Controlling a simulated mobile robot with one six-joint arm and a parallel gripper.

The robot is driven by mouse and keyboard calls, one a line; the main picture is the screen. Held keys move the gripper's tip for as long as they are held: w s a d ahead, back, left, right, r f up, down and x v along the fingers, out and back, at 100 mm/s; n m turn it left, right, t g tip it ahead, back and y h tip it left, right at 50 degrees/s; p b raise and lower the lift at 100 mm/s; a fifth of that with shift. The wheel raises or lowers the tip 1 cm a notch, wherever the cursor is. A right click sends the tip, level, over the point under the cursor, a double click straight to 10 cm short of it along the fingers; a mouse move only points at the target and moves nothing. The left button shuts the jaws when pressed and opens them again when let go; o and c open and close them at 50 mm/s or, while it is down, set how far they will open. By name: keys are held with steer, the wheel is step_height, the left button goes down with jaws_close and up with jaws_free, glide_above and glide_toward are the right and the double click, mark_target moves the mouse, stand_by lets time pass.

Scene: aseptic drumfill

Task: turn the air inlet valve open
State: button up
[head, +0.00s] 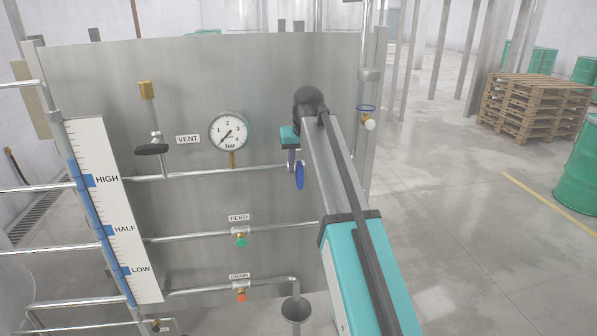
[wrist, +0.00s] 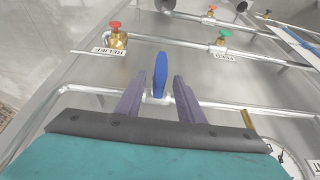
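The blue lever handle (head: 299,177) of a valve sits on the upper pipe of the steel panel, beside my arm in the head view. Its label is not readable, so I take it as the air inlet valve by its blue handle only. In the wrist view the blue handle (wrist: 160,72) stands up from the pipe, between my gripper's two fingers. My gripper (wrist: 157,88) is open, with a finger on each side of the handle and a narrow gap showing on both sides. In the head view my gripper (head: 292,160) is at the handle, partly hidden by the arm.
A pressure gauge (head: 229,132) and a black-handled vent valve (head: 152,149) are to the left. A green feed valve (head: 241,241) and orange drain valve (head: 240,295) are below. The red relief valve (wrist: 115,37) is close by. Pallets (head: 534,105) stand far right.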

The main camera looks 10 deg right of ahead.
mark_target(299, 173)
steer(key=shift+p+x, duration=0.6)
steer(key=shift+x, duration=1.55)
jaws_close()
